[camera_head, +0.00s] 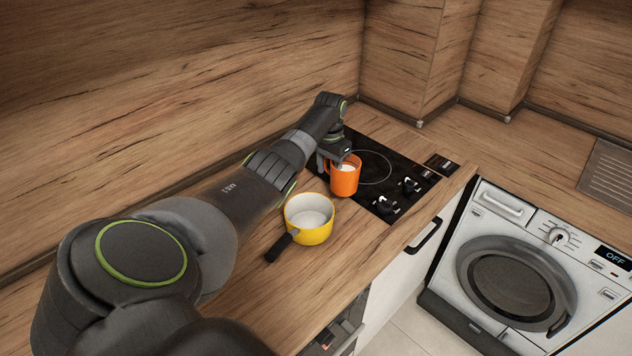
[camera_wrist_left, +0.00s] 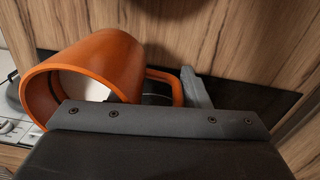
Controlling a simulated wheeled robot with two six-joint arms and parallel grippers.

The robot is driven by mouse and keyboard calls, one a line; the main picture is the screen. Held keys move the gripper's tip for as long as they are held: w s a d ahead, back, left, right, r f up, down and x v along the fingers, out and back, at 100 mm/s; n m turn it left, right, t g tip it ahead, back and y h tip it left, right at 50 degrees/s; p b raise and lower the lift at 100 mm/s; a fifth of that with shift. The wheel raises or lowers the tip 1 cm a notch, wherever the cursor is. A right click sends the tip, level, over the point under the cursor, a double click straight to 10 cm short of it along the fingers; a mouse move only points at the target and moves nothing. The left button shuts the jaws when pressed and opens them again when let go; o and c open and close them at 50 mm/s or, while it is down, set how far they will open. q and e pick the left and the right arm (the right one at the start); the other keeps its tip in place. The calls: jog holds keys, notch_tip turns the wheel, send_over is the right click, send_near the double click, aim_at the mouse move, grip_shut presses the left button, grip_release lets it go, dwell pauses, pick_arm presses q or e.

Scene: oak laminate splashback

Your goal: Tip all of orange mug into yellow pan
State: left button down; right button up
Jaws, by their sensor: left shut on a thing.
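The orange mug (camera_head: 345,178) is upright or nearly so at the near left edge of the black hob, with something white inside. In the left wrist view the mug (camera_wrist_left: 112,58) shows its open mouth and its handle beside the jaws. My left gripper (camera_head: 328,160) is shut on the mug at its handle side. I cannot tell whether the mug touches the hob. The yellow pan (camera_head: 314,232) stands on the wooden worktop, nearer and to the left of the mug. Its inside is pale and looks empty. Its dark handle points to the near left. My right gripper is in neither view.
The black hob (camera_head: 398,167) has knobs (camera_head: 388,203) on its right side. A wooden splashback (camera_head: 190,90) rises behind the worktop. A washing machine (camera_head: 530,270) stands at the right, below the counter. The worktop around the pan is clear.

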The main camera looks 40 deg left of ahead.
pick_arm(q)
jog(key=shift+w+f, duration=0.35)
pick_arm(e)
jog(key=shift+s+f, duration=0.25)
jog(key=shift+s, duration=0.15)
